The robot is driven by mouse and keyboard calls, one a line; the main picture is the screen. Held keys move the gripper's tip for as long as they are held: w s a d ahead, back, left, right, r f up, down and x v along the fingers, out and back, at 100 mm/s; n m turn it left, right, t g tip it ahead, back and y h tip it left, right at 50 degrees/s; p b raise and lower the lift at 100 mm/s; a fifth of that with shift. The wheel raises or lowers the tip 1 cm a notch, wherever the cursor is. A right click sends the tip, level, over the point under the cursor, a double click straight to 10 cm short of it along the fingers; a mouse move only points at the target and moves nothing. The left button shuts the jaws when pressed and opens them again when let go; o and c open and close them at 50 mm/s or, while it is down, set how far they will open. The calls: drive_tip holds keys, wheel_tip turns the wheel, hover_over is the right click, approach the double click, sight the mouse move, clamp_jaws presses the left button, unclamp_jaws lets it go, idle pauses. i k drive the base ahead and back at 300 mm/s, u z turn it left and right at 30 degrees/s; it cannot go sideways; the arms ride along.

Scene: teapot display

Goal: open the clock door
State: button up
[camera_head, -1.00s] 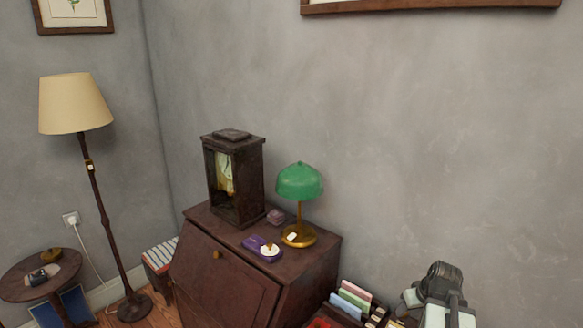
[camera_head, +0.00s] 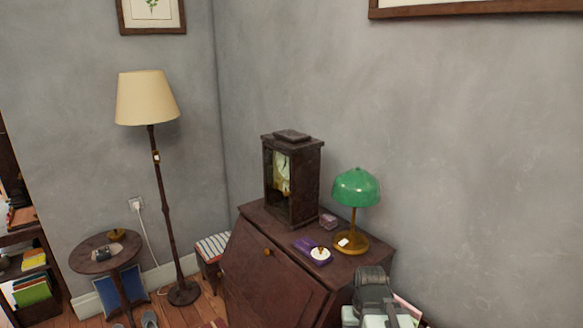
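The clock (camera_head: 306,190) is a dark wooden case standing upright on the slant-front desk (camera_head: 258,286), near the middle of the view. Its front faces left and shows a pale dial and yellowish parts inside. I cannot tell at this size whether its door is glass and shut or standing open. Part of my arm (camera_head: 374,296) shows at the bottom, right of centre, in front of the desk's right end. It is well apart from the clock. My gripper's fingers are not visible.
A green desk lamp (camera_head: 357,190), a purple item (camera_head: 306,246) and a small box (camera_head: 328,221) share the desk top with the clock. A floor lamp (camera_head: 154,160), round side table (camera_head: 88,258) and striped stool (camera_head: 213,246) stand to the left. Some floor shows between them.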

sight(265, 145)
drive_tip(key=z, duration=0.1)
drive_tip(key=k, duration=0.5)
drive_tip(key=u, duration=0.65)
drive_tip(key=i, duration=0.75)
drive_tip(key=u, duration=0.65)
drive_tip(key=i, duration=0.4)
drive_tip(key=z, duration=0.15)
